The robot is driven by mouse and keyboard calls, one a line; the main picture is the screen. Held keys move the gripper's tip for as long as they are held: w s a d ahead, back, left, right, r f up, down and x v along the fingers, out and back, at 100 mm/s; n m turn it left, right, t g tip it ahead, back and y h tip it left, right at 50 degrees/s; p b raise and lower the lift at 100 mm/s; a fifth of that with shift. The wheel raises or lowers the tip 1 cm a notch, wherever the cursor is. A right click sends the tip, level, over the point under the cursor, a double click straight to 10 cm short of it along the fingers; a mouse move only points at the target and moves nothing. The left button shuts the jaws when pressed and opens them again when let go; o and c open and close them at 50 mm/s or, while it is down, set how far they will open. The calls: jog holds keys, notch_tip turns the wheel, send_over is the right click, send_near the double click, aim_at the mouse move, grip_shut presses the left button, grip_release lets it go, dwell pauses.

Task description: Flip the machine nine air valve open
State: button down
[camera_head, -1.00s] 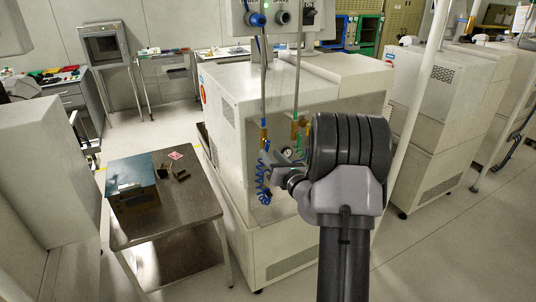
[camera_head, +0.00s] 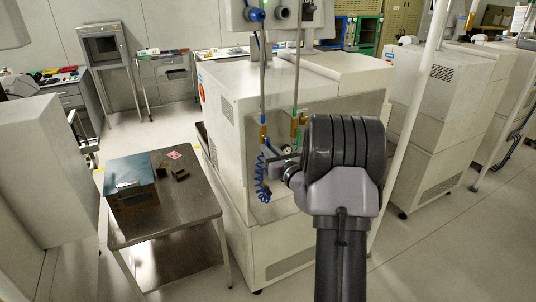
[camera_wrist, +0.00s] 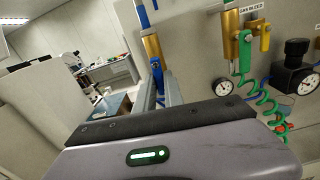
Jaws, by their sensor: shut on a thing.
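The air valve is likely the left brass valve (camera_wrist: 152,46) with a blue lever (camera_wrist: 157,76), on the front panel of the pale machine; its label does not show. In the wrist view the lever hangs down along the valve's line, between the two fingers of my gripper (camera_wrist: 159,92). My gripper is shut on the blue lever; the exact contact is partly hidden behind the gripper body. In the head view the brass valve (camera_head: 263,132) is left of my arm, and my gripper (camera_head: 274,162) reaches it from the right.
A green-levered brass valve (camera_wrist: 245,48) under a "GAS BLEED" label stands to the right, with gauges (camera_wrist: 223,87) and a green coiled hose (camera_wrist: 264,100). A blue coiled hose (camera_head: 262,180) hangs close by. A steel table (camera_head: 190,215) with a box is at left.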

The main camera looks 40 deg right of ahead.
jog(key=shift+d+n, duration=0.1)
jog(key=shift+n, duration=0.4)
jog(key=c, duration=1.4)
grip_release()
jog(key=shift+c, duration=0.2)
jog(key=shift+s, duration=0.1)
jog(key=v, duration=1.7)
jog(key=shift+s+p, duration=0.15)
jog(key=shift+p, duration=0.3)
